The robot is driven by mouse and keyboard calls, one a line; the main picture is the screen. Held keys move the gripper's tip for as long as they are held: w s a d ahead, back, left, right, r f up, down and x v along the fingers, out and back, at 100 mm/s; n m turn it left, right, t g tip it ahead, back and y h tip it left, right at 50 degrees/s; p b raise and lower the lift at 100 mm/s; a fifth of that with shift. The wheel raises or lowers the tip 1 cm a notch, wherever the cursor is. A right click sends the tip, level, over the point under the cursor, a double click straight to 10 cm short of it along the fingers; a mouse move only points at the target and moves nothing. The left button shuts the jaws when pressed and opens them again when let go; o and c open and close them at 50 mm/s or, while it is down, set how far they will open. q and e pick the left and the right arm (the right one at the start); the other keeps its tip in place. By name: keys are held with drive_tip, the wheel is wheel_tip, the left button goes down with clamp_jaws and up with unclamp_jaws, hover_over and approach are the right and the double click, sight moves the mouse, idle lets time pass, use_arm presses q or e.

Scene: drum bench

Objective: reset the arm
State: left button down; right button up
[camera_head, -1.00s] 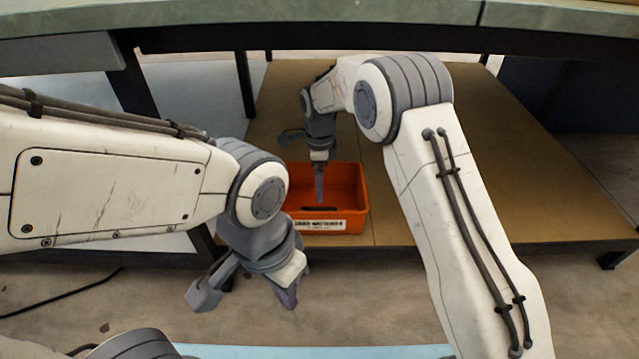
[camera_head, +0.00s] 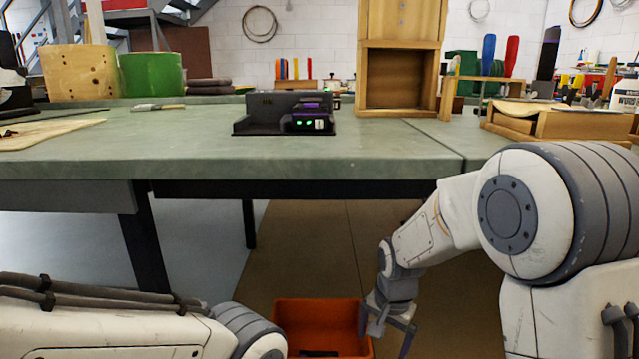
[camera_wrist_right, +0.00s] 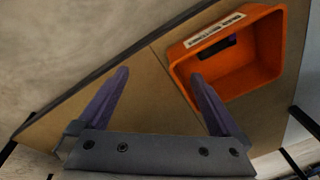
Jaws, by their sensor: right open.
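My right gripper (camera_head: 387,335) hangs pointing down below the bench, at the right rim of the orange bin in the head view. Its two fingers are spread apart. In the right wrist view the jaws (camera_wrist_right: 160,75) are open and hold nothing. The orange bin (camera_head: 300,311) is on the brown board under the bench and is cut off by the bottom edge. In the right wrist view the bin (camera_wrist_right: 262,45) has a white label, and a small dark object (camera_wrist_right: 215,46) lies inside it. My left forearm shows at the lower left; its gripper is out of frame.
The green bench top (camera_head: 280,155) spans the view above my arms. On it are a black device with green lights (camera_head: 308,120), a wooden cabinet (camera_head: 390,80), a green drum shell (camera_head: 150,76) and a wooden shell (camera_head: 78,72). Bench legs (camera_head: 147,250) stand at the left.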

drive_tip(key=s+d+n+t, duration=0.1)
drive_tip(key=s+d+n, duration=0.5)
drive_tip(key=s, duration=0.5)
drive_tip(key=s+a+r+n+g+p, duration=0.1)
drive_tip(key=s+a+r+n+p, duration=0.3)
drive_tip(key=s+a+r+p, duration=0.45)
drive_tip(key=s+a+r+n+g+p, duration=0.2)
drive_tip(key=s+a+r+n+p, duration=0.35)
drive_tip(key=r, duration=0.65)
wheel_tip(320, 180, up, 37)
drive_tip(key=m+p, duration=0.1)
drive_tip(key=p, duration=3.6)
drive_tip(key=shift+s+y, duration=0.15)
drive_tip(key=shift+y, duration=0.25)
